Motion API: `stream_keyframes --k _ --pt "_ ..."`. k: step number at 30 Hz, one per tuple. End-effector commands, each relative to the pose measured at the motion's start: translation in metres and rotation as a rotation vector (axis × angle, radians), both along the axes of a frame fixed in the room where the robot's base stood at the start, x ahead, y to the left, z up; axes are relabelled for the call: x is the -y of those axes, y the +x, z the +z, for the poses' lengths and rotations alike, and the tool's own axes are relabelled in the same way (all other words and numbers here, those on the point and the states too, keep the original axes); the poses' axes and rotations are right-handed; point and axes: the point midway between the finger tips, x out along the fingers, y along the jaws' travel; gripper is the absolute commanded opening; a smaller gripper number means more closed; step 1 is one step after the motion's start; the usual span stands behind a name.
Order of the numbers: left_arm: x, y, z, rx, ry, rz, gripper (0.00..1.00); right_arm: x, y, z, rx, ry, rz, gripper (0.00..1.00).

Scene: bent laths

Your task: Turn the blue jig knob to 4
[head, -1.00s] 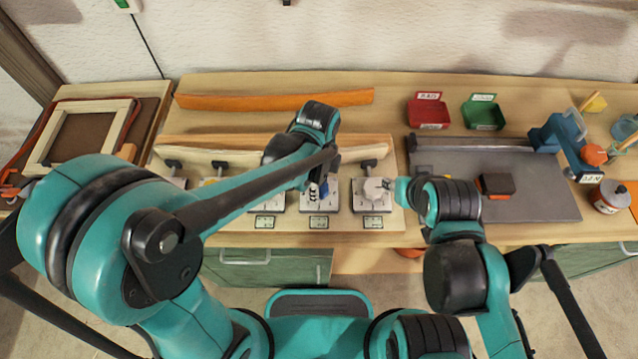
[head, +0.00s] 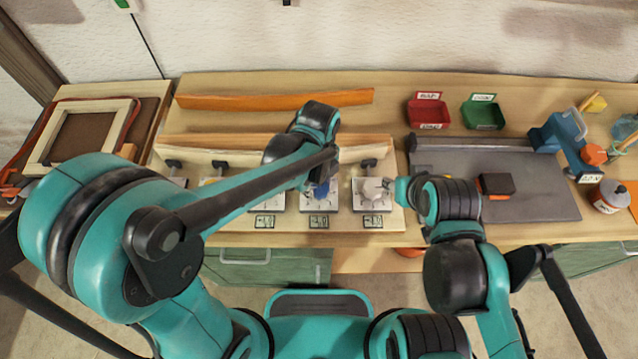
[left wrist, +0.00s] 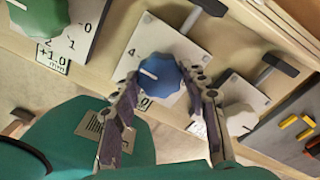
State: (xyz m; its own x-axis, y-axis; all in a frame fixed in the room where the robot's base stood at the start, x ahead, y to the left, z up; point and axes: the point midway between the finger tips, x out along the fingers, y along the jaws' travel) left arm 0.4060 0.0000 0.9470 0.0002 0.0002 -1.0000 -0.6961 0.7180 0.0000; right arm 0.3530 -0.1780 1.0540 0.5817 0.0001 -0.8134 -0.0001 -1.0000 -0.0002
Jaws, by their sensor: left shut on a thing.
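The blue jig knob (left wrist: 160,78) sits on a white dial plate and also shows in the head view (head: 321,190), partly hidden under my left arm. My left gripper (left wrist: 163,88) is shut on it, one finger on each side. The knob's white mark points to the left of the left wrist view, toward the side of the dial with the 4; the exact setting is hard to read. My right gripper (head: 390,189) is beside the white knob (head: 371,190); its fingers are too small to judge.
A green knob (left wrist: 40,15) stands on the neighbouring plate, with a +1.0 mm display. Small displays line the jig's front edge. An orange lath (head: 275,100) lies behind. Red (head: 429,113) and green (head: 484,115) bins stand at the back right, above a grey board (head: 540,190).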

Motion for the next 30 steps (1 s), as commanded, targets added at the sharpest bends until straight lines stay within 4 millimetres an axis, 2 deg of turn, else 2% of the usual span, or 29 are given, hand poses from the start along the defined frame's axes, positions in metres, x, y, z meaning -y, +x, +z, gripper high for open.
stream_keyframes --k 7,8,9,10,19,22,26,30 --pt "0.000 -0.001 -0.001 -0.001 0.000 -0.001 0.15 0.000 0.000 0.000 0.000 0.000 0.000 0.39" --pt "0.000 -0.001 -0.001 -0.001 0.000 -0.001 0.49 0.000 0.000 0.000 0.000 0.000 0.000 0.39" --pt "0.000 -0.001 -0.001 -0.001 0.000 -0.001 0.59 0.000 0.000 0.000 0.000 0.000 0.000 0.39" --pt "0.000 -0.001 -0.001 -0.001 0.000 -0.001 0.65 0.000 0.000 0.000 0.000 0.000 0.000 0.39" --pt "0.000 0.000 0.001 0.000 0.000 0.000 0.65 0.000 0.000 0.000 0.000 0.000 0.000 0.39" --pt "0.000 0.000 0.007 0.000 0.000 0.000 0.65 0.000 0.000 0.000 0.000 0.000 0.000 0.39" --pt "0.000 0.000 0.027 0.000 0.000 0.000 0.65 0.000 0.000 0.000 0.000 0.000 0.000 0.39" --pt "0.000 -0.001 0.058 0.000 0.000 0.000 0.65 0.000 0.000 0.000 0.000 0.000 0.000 0.39"
